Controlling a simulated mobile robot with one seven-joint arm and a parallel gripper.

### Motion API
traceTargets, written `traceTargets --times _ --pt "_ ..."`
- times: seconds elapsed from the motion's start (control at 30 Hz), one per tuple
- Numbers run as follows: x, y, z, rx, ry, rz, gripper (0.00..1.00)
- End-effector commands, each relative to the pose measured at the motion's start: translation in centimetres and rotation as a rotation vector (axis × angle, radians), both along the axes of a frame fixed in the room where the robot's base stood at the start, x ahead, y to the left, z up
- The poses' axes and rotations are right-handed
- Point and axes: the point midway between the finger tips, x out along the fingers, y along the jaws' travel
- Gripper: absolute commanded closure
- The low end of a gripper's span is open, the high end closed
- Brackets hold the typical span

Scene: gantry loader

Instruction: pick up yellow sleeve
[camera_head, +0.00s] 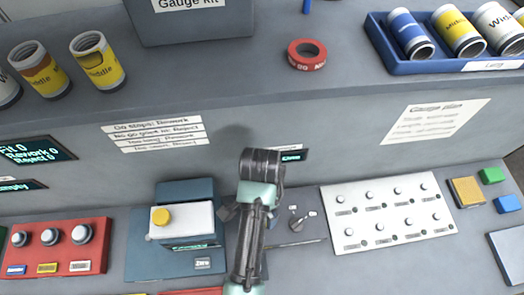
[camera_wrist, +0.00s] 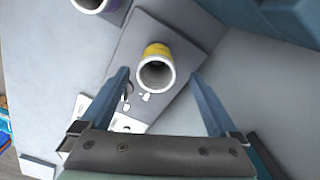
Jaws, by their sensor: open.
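The yellow sleeve (camera_wrist: 157,68) shows in the wrist view with its white round rim and open bore facing the camera. It stands on a grey plate with small white labels. My gripper (camera_wrist: 160,76) is open, with one blue-grey finger on each side of the sleeve and a visible gap to both. I see no contact. In the head view my arm covers this spot, so this sleeve is hidden there.
A teal machine with a white block (camera_head: 182,222) stands left of my arm. A white panel with several knobs (camera_head: 388,217) lies to the right, and a red button box (camera_head: 58,248) at far left. A purple sleeve (camera_wrist: 96,4) shows at the wrist view's top edge.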

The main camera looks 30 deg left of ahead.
Motion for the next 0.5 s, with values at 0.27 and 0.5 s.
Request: traceTargets --times 0.27,0.5 --pt "-0.2 -0.1 -2.1 -0.001 0.003 0.0 0.04" --pt "-0.5 -0.4 -5.5 -0.001 0.001 0.0 0.04"
